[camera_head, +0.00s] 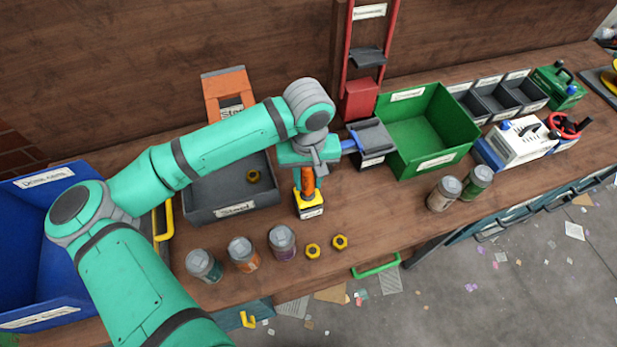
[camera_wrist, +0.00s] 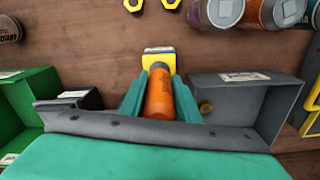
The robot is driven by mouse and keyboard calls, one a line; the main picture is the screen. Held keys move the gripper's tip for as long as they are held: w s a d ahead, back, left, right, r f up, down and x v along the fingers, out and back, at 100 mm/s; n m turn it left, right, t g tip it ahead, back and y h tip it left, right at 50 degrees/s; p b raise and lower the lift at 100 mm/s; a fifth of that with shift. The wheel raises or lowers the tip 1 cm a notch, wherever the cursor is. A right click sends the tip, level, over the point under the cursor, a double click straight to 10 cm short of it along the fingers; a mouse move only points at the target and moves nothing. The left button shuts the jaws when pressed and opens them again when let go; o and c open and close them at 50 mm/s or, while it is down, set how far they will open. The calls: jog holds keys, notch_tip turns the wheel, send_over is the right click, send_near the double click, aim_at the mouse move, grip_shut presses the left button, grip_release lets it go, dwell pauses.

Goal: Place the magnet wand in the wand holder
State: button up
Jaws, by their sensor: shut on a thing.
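The magnet wand (camera_head: 309,180) has an orange handle and a yellow and black labelled head. My gripper (camera_head: 307,174) is shut on the orange handle, and the head points down over the bench. In the wrist view the wand (camera_wrist: 158,95) sits between the two green fingers (camera_wrist: 158,98). I cannot tell whether the head touches the bench. A small dark grey labelled box (camera_head: 372,158), possibly the wand holder, stands just right of my gripper; its label is too small to read. A blue bar (camera_head: 354,143) shows at its left side.
A grey steel bin (camera_head: 235,209) with a nut inside stands left of the wand. A green bin (camera_head: 437,162) is right. Several cans, including a purple-banded one (camera_head: 282,243), and two yellow nuts (camera_head: 313,251) lie in front. A red frame (camera_head: 360,98) stands behind.

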jog(key=shift+s+a+f, duration=0.1)
jog(key=shift+s+f, duration=0.05)
jog(key=shift+f, duration=0.35)
grip_shut()
jog(key=o, duration=1.2)
grip_release()
jog(key=shift+c, duration=0.2)
jog(key=shift+r, duration=0.1)
notch_tip(320, 180, up, 13)
jog(key=shift+r, duration=0.1)
